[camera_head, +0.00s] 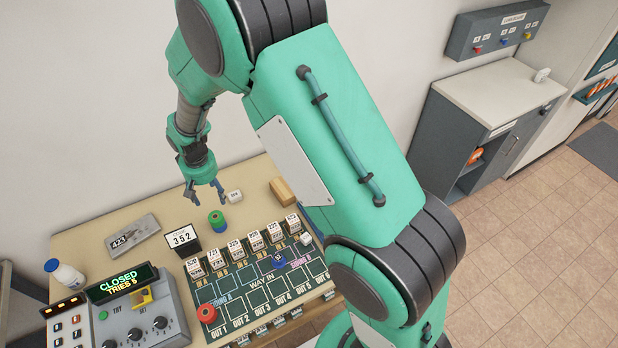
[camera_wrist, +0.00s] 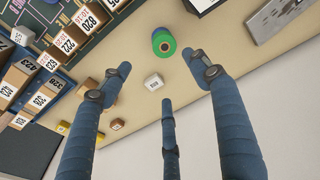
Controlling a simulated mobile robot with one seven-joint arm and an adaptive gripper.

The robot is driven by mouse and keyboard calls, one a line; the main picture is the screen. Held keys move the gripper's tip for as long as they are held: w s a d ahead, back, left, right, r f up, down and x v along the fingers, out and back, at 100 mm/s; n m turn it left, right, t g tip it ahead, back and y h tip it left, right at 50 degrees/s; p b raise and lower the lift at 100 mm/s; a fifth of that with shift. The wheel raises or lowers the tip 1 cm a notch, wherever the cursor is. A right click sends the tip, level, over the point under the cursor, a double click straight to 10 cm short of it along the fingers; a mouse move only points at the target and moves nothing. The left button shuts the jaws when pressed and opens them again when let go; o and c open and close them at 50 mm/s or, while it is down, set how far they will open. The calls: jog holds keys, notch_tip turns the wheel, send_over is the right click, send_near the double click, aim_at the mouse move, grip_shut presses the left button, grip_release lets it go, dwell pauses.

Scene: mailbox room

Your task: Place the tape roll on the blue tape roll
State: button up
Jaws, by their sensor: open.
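In the wrist view the green roll (camera_wrist: 165,46) appears to sit on top of a blue tape roll (camera_wrist: 158,33), of which only an edge shows. A red roll (camera_head: 207,313) lies on the board's front left corner. My gripper (camera_head: 205,193) is open and empty, above and a little behind the green roll, fingers pointing down. In the wrist view its spread fingers (camera_wrist: 160,80) are apart from the rolls, with nothing between them.
A white numbered block (camera_head: 235,196) stands right of the rolls, and a wooden block (camera_head: 282,191) beyond it. A dark 352 sign (camera_head: 184,237) stands close at the left. A row of numbered boxes (camera_head: 236,248) lines the board (camera_head: 262,300). A control console (camera_head: 135,312) occupies the left.

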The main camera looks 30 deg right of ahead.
jog(key=s+d+r+t, duration=0.1)
jog(key=s+d+r, duration=0.3)
jog(key=r, duration=0.4)
jog(key=s+d+r, duration=0.3)
jog(key=s+r, duration=0.2)
jog(key=r, duration=0.4)
jog(key=s+d+r+t, duration=0.1)
jog(key=s+d+r, duration=0.3)
jog(key=r, duration=0.4)
jog(key=s+d+r, duration=0.2)
jog(key=s+r, duration=0.1)
jog(key=s, duration=0.4)
jog(key=s+d+r+m+t, duration=0.1)
jog(key=s+d+r, duration=0.2)
jog(key=s, duration=0.5)
jog(key=s+d+r+t, duration=0.1)
jog(key=s+d+r, duration=0.1)
jog(key=s, duration=0.6)
jog(key=shift+d+r, duration=0.25)
jog(key=shift+r, duration=0.4)
jog(key=shift+w, duration=0.1)
notch_tip(320, 180, down, 12)
jog(key=b, duration=1.1)
jog(key=shift+r+b, duration=0.2)
jog(key=shift+b, duration=0.15)
jog(key=shift+o, duration=0.5)
